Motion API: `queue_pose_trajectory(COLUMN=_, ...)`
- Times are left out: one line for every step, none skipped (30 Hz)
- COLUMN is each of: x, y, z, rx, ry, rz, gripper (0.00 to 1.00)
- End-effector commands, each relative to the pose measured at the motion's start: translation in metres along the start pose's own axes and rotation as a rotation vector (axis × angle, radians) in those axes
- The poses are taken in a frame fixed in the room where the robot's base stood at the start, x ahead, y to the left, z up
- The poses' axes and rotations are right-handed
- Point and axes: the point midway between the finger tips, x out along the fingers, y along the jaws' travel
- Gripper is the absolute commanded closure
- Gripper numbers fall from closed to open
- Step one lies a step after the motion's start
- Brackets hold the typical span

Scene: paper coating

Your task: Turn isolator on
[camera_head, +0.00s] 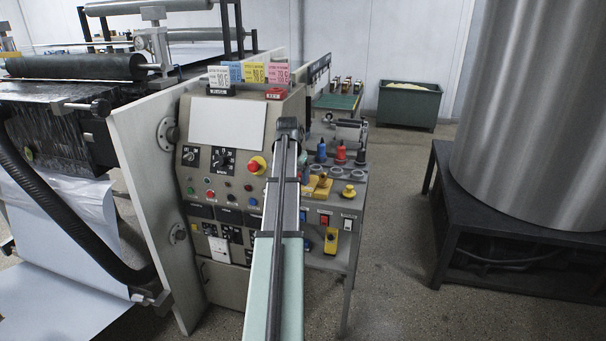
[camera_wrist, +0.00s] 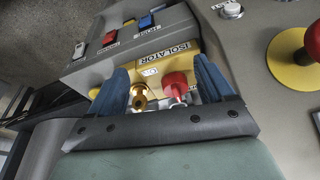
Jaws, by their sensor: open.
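The isolator label plate (camera_wrist: 165,57) is yellow and shows in the wrist view, on a grey panel. In front of it stand a red knob (camera_wrist: 175,83) and a brass-coloured round fitting (camera_wrist: 141,92), side by side. My gripper (camera_wrist: 164,86) is open, with one blue finger left of the brass fitting and the other right of the red knob. Whether either finger touches them I cannot tell. The lower ends of both parts are partly hidden by my gripper.
A red mushroom button on a yellow disc (camera_wrist: 293,62) stands at the right in the wrist view; it also shows in the head view (camera_head: 257,165). Red (camera_wrist: 110,38), blue (camera_wrist: 146,22) and white (camera_wrist: 80,50) rocker switches lie left of the isolator plate.

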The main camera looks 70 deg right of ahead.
Motion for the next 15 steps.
queue_pose_trajectory(x=-0.015, y=-0.003, z=-0.024, rx=0.012, ry=0.029, rz=-0.001, gripper=0.19)
queue_pose_trajectory(x=-0.022, y=-0.006, z=-0.034, rx=0.015, ry=0.047, rz=-0.001, gripper=0.19)
queue_pose_trajectory(x=-0.03, y=-0.007, z=-0.045, rx=0.02, ry=0.067, rz=0.001, gripper=0.19)
queue_pose_trajectory(x=-0.036, y=-0.01, z=-0.053, rx=0.022, ry=0.082, rz=0.002, gripper=0.19)
queue_pose_trajectory(x=-0.042, y=-0.011, z=-0.059, rx=0.024, ry=0.094, rz=0.003, gripper=0.19)
queue_pose_trajectory(x=-0.047, y=-0.012, z=-0.065, rx=0.026, ry=0.107, rz=0.003, gripper=0.19)
queue_pose_trajectory(x=-0.051, y=-0.013, z=-0.069, rx=0.028, ry=0.115, rz=0.003, gripper=0.19)
queue_pose_trajectory(x=-0.053, y=-0.014, z=-0.072, rx=0.029, ry=0.122, rz=0.004, gripper=0.19)
queue_pose_trajectory(x=-0.055, y=-0.014, z=-0.075, rx=0.03, ry=0.128, rz=0.005, gripper=0.19)
queue_pose_trajectory(x=-0.055, y=-0.014, z=-0.076, rx=0.031, ry=0.131, rz=0.005, gripper=0.19)
queue_pose_trajectory(x=-0.055, y=-0.015, z=-0.077, rx=0.031, ry=0.133, rz=0.005, gripper=0.19)
queue_pose_trajectory(x=-0.053, y=-0.014, z=-0.077, rx=0.031, ry=0.134, rz=0.006, gripper=0.19)
queue_pose_trajectory(x=-0.05, y=-0.014, z=-0.077, rx=0.031, ry=0.133, rz=0.006, gripper=0.19)
queue_pose_trajectory(x=-0.047, y=-0.014, z=-0.077, rx=0.031, ry=0.133, rz=0.006, gripper=0.19)
queue_pose_trajectory(x=-0.042, y=-0.014, z=-0.078, rx=0.031, ry=0.132, rz=0.006, gripper=0.19)
